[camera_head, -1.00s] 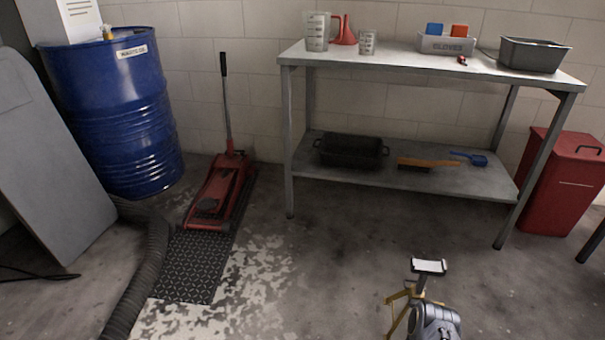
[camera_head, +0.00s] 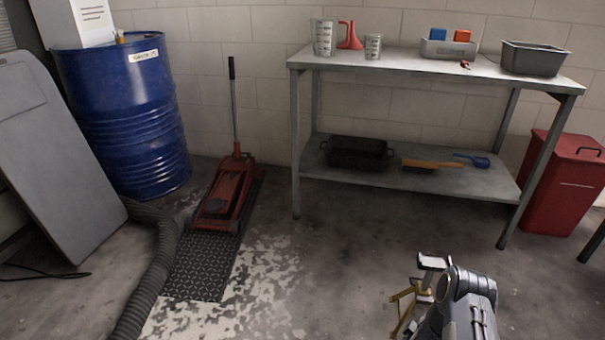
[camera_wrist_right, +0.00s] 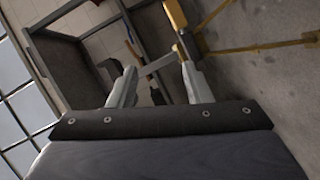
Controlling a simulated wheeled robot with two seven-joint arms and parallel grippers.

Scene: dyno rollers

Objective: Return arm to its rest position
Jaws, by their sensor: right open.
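My right arm (camera_head: 468,300) comes in at the lower right of the head view, grey with a rounded joint, above the concrete floor. My left arm and left gripper are not in view.
A yellow-legged stand with a pale top (camera_head: 432,262) is beside my right arm; yellow parts also show in the wrist view (camera_wrist_right: 176,14). A metal workbench (camera_head: 400,62), red bin (camera_head: 562,185), red floor jack (camera_head: 222,195) and blue drum (camera_head: 120,115) stand beyond.

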